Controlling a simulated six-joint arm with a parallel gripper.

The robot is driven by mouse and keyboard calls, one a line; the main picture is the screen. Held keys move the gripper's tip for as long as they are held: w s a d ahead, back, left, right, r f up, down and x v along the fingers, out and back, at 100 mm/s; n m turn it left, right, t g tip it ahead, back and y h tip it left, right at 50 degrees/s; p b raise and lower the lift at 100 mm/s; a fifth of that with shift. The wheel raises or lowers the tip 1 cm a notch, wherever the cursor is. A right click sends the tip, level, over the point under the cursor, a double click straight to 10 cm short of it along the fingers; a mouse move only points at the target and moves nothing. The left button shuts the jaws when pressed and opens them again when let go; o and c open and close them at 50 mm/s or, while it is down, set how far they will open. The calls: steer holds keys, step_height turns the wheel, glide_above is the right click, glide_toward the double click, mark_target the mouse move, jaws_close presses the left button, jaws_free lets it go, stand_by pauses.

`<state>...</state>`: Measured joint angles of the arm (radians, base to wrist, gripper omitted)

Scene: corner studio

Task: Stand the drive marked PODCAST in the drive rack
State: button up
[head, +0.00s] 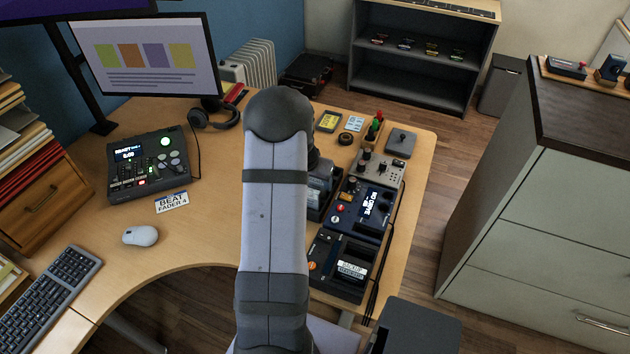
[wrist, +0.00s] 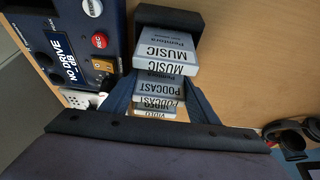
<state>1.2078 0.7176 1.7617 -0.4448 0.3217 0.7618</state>
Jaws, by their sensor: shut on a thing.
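In the wrist view, the drive marked PODCAST (wrist: 153,88) is a grey block with a white label. It stands in a row between the drive marked MUSIC (wrist: 163,60) and the drive marked VIDEO (wrist: 154,113). The dark end of the drive rack (wrist: 168,16) shows beyond the MUSIC drive. My gripper (wrist: 155,97) is shut on the PODCAST drive, one dark finger on each side. The drive's lower part is hidden, so I cannot tell whether it touches the rack floor. In the head view, my arm hides most of the rack and the gripper.
A blue device with a NO DRIVE screen (head: 372,205) stands close beside the rack. A black unit with a BACKUP label (head: 338,268) is in front of it. Headphones (head: 215,115), a control deck (head: 150,165) and a mouse (head: 140,236) are to the left.

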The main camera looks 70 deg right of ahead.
steer(key=shift+f+b, duration=0.45)
steer(key=o, duration=1.2)
steer(key=shift+r, duration=0.2)
steer(key=shift+r+p, duration=2.25)
steer(key=shift+r, duration=0.65)
steer(key=shift+r+p, duration=1.7)
steer(key=shift+r, duration=0.8)
